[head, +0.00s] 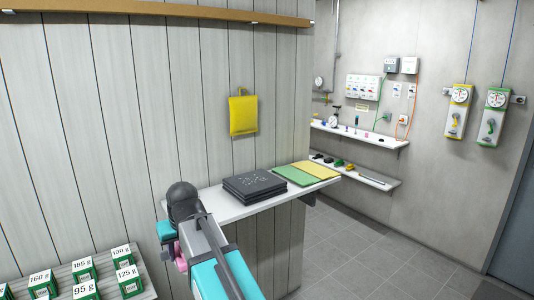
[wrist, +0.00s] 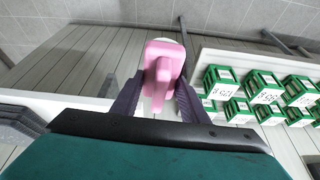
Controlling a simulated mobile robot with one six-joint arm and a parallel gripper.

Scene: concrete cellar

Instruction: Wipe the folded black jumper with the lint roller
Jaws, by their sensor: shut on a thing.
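The folded black jumper (head: 254,186) lies flat on a white wall shelf, with pale specks of lint across its top. Its dark folded edge seems to show at the lower left of the wrist view (wrist: 24,126). My gripper (wrist: 160,92) is shut on the pink lint roller (wrist: 165,62), its two dark fingers on either side of it. In the head view the lint roller (head: 181,264) shows only as a small pink part beside my arm, left of and apart from the jumper.
The white shelf (head: 222,210) also holds green and yellow flat cloths (head: 305,173) right of the jumper. A yellow item (head: 243,115) hangs on the wall above. Several green number-marked boxes (head: 129,280) stand on a rack at lower left.

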